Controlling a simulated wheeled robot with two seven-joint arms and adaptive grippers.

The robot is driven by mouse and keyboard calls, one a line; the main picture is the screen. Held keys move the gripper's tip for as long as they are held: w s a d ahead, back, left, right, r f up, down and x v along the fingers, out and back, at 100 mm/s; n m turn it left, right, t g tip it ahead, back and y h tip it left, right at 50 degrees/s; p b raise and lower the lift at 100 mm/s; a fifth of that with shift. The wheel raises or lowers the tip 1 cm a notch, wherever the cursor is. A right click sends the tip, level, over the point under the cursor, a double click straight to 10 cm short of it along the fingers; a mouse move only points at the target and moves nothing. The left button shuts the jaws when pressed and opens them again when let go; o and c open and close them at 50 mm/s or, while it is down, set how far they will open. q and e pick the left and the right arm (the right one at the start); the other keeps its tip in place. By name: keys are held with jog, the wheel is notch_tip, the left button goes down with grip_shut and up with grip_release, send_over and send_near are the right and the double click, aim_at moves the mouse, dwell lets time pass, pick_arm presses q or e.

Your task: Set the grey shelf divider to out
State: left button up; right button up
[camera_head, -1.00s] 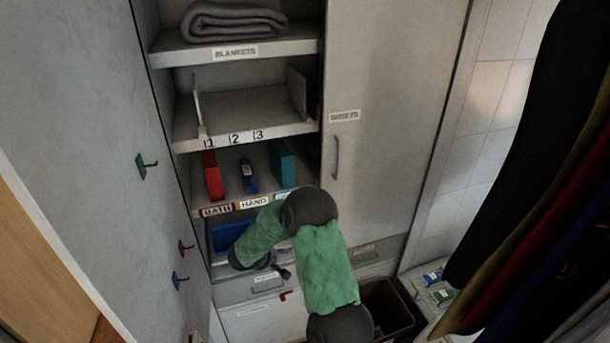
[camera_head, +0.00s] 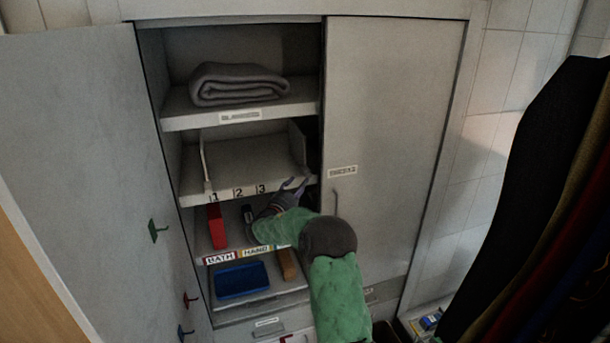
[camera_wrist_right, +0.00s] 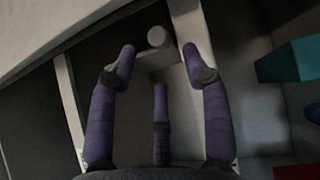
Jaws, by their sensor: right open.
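The numbered shelf (camera_head: 250,180) carries labels 1, 2 and 3 on its front edge. A thin pale upright panel (camera_head: 204,163) stands near 1. A greyer upright panel (camera_head: 297,146) stands at the right end, past 3; I cannot tell for sure which is the task's divider. My right gripper (camera_head: 295,183) is open, its fingertips at the shelf's front edge below the right panel. In the right wrist view my right gripper (camera_wrist_right: 158,55) has its fingers spread, with a pale round knob (camera_wrist_right: 159,37) just beyond and between the fingertips. My left gripper is out of view.
A folded blanket (camera_head: 238,84) lies on the shelf above. Below are a red box (camera_head: 216,226) and a blue tray (camera_head: 241,280). A teal box (camera_wrist_right: 288,62) shows in the right wrist view. The right door (camera_head: 390,120) is closed, the left door (camera_head: 75,150) open.

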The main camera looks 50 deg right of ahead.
aim_at(305, 178)
jog(key=p+x, duration=0.1)
jog(key=x, duration=0.4)
jog(key=shift+w+d+p, duration=0.1)
jog(key=shift+d+p, duration=0.25)
jog(key=shift+p, duration=0.05)
jog(key=shift+a, duration=0.15)
grip_shut()
